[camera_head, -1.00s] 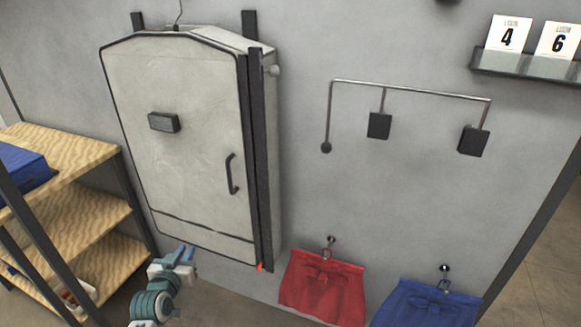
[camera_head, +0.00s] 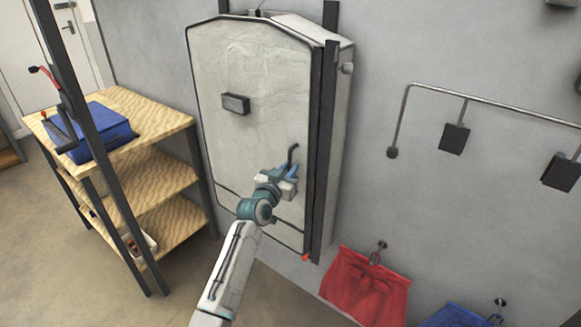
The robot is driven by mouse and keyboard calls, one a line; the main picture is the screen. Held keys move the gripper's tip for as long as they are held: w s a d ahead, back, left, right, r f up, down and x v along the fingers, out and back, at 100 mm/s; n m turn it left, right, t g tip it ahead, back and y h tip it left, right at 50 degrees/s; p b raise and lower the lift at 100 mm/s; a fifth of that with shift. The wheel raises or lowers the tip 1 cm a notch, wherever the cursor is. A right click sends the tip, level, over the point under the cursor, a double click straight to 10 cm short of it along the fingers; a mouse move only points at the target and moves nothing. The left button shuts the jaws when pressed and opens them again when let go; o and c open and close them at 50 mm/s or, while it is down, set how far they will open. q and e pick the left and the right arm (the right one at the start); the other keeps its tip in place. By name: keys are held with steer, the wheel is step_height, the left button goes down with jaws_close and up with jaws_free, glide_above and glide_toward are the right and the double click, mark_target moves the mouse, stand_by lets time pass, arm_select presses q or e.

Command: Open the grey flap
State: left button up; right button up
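The grey flap (camera_head: 245,150) is the large dark-edged front of a case on the wall, and it looks closed. A small dark block (camera_head: 236,104) sits on its upper left part. A black bar handle (camera_head: 292,153) is at its right side, with only the upper part showing. My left gripper (camera_head: 292,171) is at the lower part of this handle, in front of the flap. Its blue fingers overlap the handle in the picture; I cannot tell whether they touch or grip it. My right gripper is not in view.
A dark upright bar (camera_head: 323,150) runs along the flap's right edge, with a small red piece (camera_head: 306,257) at its foot. A wooden shelf unit (camera_head: 155,180) with a blue case (camera_head: 98,135) stands left. A red garment (camera_head: 365,285) hangs at lower right.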

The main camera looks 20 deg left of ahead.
arm_select(q)
steer(key=shift+w+d, duration=0.1)
steer(key=shift+w, duration=0.4)
jaws_close()
steer(key=shift+s, duration=0.15)
